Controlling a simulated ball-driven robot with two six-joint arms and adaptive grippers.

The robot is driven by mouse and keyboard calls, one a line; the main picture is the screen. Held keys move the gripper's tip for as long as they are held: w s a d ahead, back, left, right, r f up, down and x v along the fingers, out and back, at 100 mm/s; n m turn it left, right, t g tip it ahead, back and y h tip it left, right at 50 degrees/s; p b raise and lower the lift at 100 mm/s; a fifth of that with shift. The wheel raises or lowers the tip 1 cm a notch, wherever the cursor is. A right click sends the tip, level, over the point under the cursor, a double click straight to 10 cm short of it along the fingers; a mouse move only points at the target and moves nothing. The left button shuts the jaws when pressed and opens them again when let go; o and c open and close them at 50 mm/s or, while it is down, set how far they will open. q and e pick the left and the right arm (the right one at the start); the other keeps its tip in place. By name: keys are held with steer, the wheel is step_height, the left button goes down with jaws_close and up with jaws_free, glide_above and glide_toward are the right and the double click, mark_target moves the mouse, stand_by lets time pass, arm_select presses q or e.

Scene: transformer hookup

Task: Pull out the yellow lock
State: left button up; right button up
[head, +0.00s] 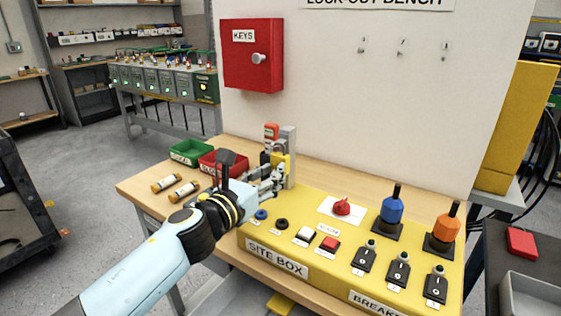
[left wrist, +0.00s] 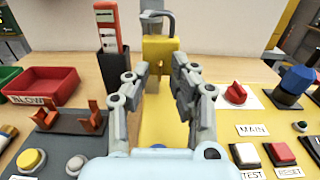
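The yellow lock (left wrist: 158,48) is in the left wrist view at top middle, with its dark shackle up at a grey upright post. In the head view the yellow lock (head: 280,161) shows only in part, behind my gripper. My left gripper (left wrist: 160,78) has its two fingers apart, with nothing seen between them; the lock is just beyond the fingertips. In the head view the left gripper (head: 272,180) is right in front of the post. I cannot tell whether a finger touches the lock. My right gripper is not in view.
A red-and-white tag in a dark holder (left wrist: 113,66) stands close left of the lock. The yellow site box (head: 305,210) carries buttons, a red knob (head: 342,207) and blue and orange plugs. Red (head: 222,163) and green bins and two fuses lie left. A wall rises behind.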

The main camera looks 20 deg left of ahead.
arm_select(q)
jaws_close()
steer(key=m+b, duration=0.1)
steer(key=m, duration=0.3)
steer(key=shift+f, duration=0.1)
steer(key=shift+m+b, duration=0.4)
steer(key=shift+m, duration=1.1)
